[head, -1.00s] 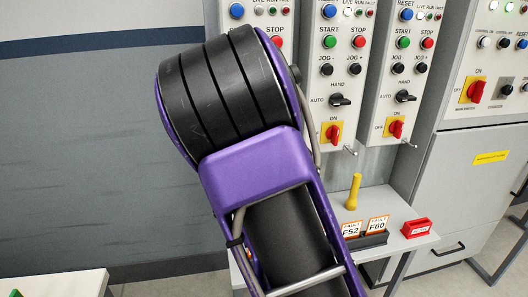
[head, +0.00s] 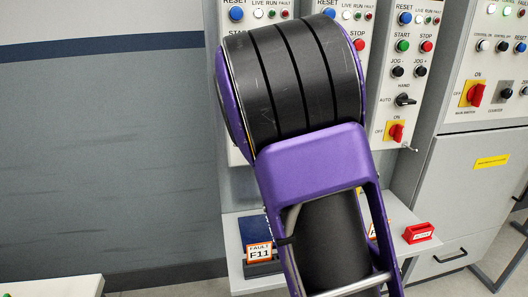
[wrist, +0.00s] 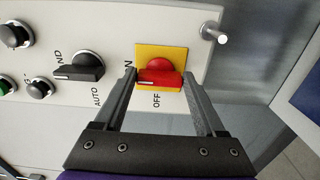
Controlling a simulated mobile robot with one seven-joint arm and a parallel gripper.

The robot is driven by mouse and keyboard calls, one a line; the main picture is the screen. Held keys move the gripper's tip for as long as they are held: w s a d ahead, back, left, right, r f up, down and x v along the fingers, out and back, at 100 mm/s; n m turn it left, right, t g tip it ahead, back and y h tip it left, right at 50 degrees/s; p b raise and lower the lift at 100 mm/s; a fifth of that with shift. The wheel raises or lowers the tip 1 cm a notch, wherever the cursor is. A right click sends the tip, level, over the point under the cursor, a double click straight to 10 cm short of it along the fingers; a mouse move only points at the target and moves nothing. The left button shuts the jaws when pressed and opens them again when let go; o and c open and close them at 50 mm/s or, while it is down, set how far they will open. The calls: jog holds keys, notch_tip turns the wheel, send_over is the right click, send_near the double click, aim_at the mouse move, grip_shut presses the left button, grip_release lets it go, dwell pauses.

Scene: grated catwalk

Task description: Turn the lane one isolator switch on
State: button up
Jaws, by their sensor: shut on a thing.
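In the wrist view a red isolator switch (wrist: 160,66) sits on a yellow plate (wrist: 144,52) marked ON at the picture's left and OFF below. Its handle lies across the picture, and its white mark is at the end toward ON. My gripper (wrist: 160,80) has one finger at each end of this handle and is shut on it. In the head view my arm covers the gripper, this switch and most of the left and middle panels. No lane number is readable.
A black HAND/AUTO knob (wrist: 80,68) is beside the switch, and a metal peg (wrist: 214,32) sticks out near the panel edge. The right panel has another red switch (head: 396,131). A red-cased item (head: 418,233) and a FAULT F11 card (head: 258,252) are on the shelf below.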

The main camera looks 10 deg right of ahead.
jog(key=shift+r, duration=0.1)
jog(key=o, duration=1.3)
